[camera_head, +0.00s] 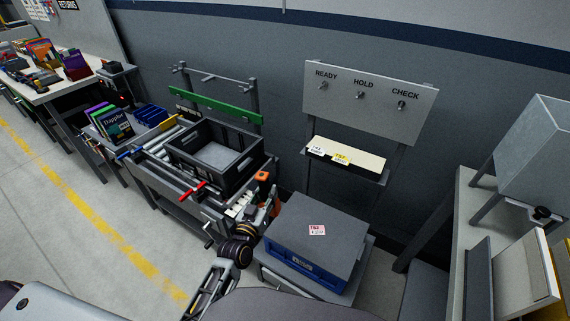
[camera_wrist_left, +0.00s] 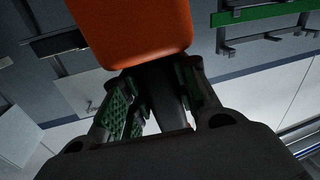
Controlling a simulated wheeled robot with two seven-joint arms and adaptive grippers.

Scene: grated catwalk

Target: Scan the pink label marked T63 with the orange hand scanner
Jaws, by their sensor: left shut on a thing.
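The orange hand scanner (camera_head: 262,176) is upright in my left gripper (camera_head: 262,202), its orange head above the fingers. In the left wrist view the orange head (camera_wrist_left: 135,25) fills the top, and the green-padded fingers of my left gripper (camera_wrist_left: 160,90) are closed around its dark handle (camera_wrist_left: 165,85). The pink label (camera_head: 316,230) lies face up on the grey top (camera_head: 320,215) of a blue box, right of and lower in the picture than the scanner, and apart from it. Its small print is hard to read. My right gripper is not in view.
A black crate (camera_head: 176,157) sits on the roller stand left of the scanner. A shelf (camera_head: 368,163) with a white label (camera_head: 317,151) and a yellow label (camera_head: 341,158) stands behind the box, under a READY/HOLD/CHECK board (camera_head: 345,98). A grey bin (camera_head: 535,140) is at right.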

